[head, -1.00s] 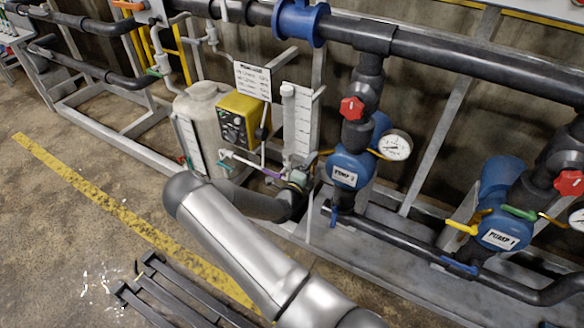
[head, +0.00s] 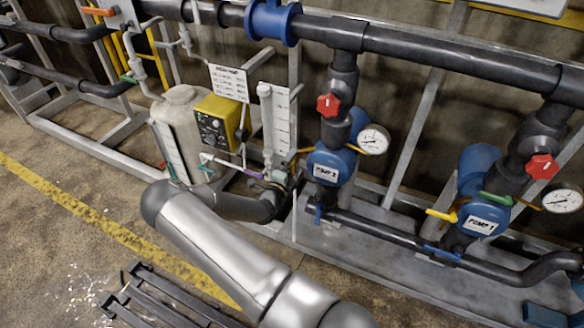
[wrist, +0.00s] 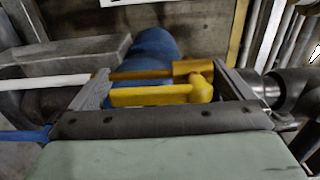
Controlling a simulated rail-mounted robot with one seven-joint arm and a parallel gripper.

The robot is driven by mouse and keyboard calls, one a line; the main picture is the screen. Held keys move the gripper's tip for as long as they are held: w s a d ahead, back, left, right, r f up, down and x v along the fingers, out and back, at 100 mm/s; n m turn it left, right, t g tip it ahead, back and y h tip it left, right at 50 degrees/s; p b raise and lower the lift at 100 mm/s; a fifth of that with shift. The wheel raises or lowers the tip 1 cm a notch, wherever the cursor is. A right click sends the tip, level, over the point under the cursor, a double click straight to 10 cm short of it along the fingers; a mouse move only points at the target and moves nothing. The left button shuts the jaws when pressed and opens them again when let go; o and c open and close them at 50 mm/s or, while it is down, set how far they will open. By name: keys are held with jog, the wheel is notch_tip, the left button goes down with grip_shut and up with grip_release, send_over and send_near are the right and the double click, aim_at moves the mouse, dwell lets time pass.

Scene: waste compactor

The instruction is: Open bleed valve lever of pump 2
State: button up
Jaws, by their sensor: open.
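Pump 2 (head: 328,166) is the blue pump with a white label, right of centre in the head view. My gripper (head: 284,186) is at its left side, small and partly hidden by my wrist. In the wrist view my gripper (wrist: 163,84) is open, one finger at each side. A yellow lever (wrist: 150,96) lies crosswise between the fingers, its thick hub (wrist: 201,88) near the right finger. I see gaps at both ends and cannot tell whether it touches a finger. The blue pump body shows behind it (wrist: 150,55). In the head view this lever is mostly hidden.
Pump 1 (head: 484,219), with its own yellow lever (head: 441,215), stands to the right. A white tank (head: 184,120) and a yellow control box (head: 217,121) stand left of my gripper. A red valve knob (head: 328,104) and gauge (head: 373,140) are above pump 2.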

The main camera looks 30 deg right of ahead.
jog(key=v, duration=1.7)
jog(key=shift+s, duration=0.15)
jog(key=shift+a, duration=0.1)
